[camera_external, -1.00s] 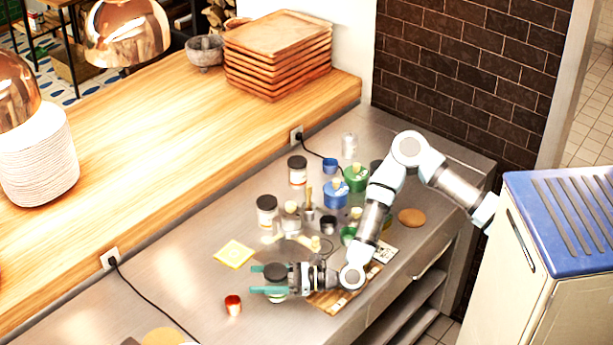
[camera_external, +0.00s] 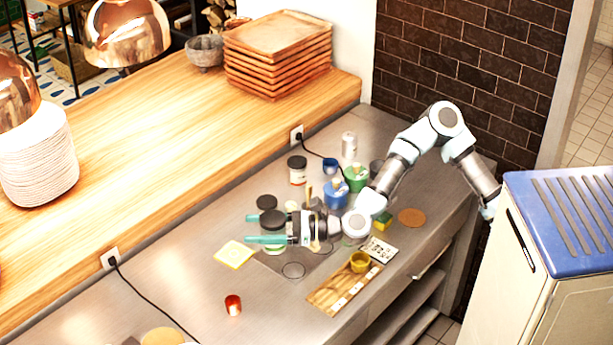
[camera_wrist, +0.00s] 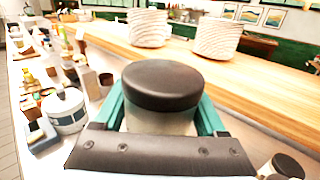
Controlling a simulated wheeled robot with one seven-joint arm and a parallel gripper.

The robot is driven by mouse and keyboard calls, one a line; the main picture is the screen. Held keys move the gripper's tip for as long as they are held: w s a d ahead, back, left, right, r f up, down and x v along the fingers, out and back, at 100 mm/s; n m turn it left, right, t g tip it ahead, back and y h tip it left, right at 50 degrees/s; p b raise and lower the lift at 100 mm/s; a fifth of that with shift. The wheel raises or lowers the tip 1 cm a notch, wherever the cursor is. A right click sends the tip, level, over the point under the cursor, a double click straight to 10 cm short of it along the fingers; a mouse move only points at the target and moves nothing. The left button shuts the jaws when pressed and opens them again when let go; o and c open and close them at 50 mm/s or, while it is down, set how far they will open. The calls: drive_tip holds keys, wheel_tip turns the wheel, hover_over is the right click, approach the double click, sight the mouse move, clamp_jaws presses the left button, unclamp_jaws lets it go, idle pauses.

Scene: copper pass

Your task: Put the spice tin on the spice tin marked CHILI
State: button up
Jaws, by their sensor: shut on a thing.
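My gripper (camera_external: 252,229) is shut on a spice tin with a black lid (camera_external: 272,217). It holds the tin upright above the steel counter. In the wrist view the held tin (camera_wrist: 162,88) sits between the teal fingers, its pale body partly hidden by the gripper. A second black-lidded tin (camera_external: 267,202) stands just behind the held one, its body mostly covered. A black-lidded tin (camera_wrist: 284,166) also shows at the wrist view's lower right. I cannot read CHILI on any of them.
Blue (camera_external: 336,195) and green (camera_external: 356,178) containers and small jars crowd the counter behind my gripper.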

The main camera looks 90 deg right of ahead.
wheel_tip(320, 180, up, 4)
drive_tip(key=d+f+m+g+h+p, duration=0.3)
drive_tip(key=d+m+h, duration=0.55)
drive_tip(key=d, duration=1.95)
drive_tip(key=s+d+r+m+g+h, duration=0.2)
drive_tip(key=s+d+g+h, duration=0.25)
drive_tip(key=d, duration=0.65)
drive_tip(key=s+d+r+m+g+h, duration=0.15)
drive_tip(key=s+d+g+h, duration=0.35)
drive_tip(key=d, duration=0.7)
wheel_tip(320, 180, down, 15)
drive_tip(key=s+m+t+y+p, duration=0.1)
drive_tip(key=y+p, duration=0.1)
drive_tip(key=p, duration=0.1)
drive_tip(key=shift+p, duration=0.4)
drive_tip(key=shift+d+f+b, duration=0.1)
drive_tip(key=shift+f+b, duration=0.2)
